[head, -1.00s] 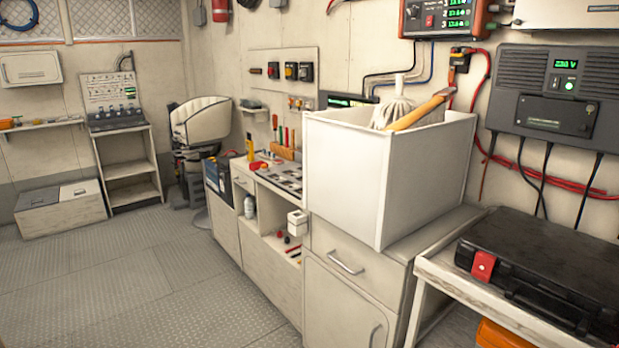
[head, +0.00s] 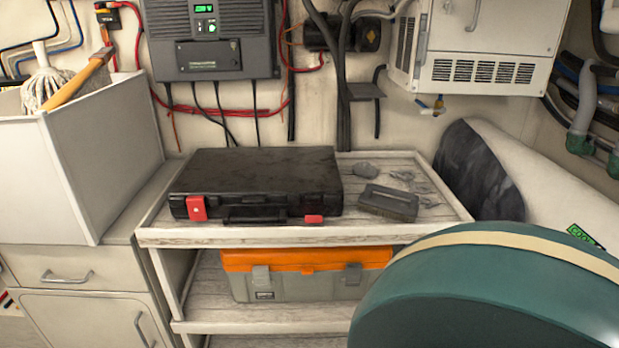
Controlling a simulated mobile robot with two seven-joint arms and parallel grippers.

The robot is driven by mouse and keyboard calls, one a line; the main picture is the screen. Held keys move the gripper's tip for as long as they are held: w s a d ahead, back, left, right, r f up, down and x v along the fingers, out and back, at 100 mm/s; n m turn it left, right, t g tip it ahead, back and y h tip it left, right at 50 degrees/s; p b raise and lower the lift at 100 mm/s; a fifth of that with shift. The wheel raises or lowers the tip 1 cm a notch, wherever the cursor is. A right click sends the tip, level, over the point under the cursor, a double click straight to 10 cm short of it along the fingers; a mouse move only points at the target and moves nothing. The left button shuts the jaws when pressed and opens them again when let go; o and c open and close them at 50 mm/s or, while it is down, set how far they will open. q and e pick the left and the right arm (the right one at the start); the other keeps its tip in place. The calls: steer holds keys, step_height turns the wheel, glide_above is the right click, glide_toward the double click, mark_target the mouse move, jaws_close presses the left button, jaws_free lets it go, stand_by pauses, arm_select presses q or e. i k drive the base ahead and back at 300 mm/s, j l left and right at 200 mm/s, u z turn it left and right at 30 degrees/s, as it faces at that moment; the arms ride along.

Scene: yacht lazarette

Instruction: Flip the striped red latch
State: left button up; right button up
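A black hard case (head: 262,175) lies closed on the top of a whitewashed wooden shelf unit (head: 300,236). Its front carries two red latches. The left latch (head: 197,208) is larger and hangs down the front face, with a small pale mark on it. The right latch (head: 313,219) looks shorter and flatter, near the case's lower edge. I cannot make out stripes on either latch at this size. A dark handle (head: 255,214) sits between them. Neither of my grippers shows in the head view.
A small dark tray (head: 388,203) and grey scraps lie right of the case. An orange-lidded toolbox (head: 305,272) stands on the shelf below. A white bin (head: 100,140) with a mop stands on the left cabinet. A large green rounded object (head: 480,300) blocks the front right.

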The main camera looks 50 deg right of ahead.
mark_target(308, 219)
steer(key=j+z, duration=0.1)
steer(key=z, duration=1.35)
steer(key=k+l, duration=0.05)
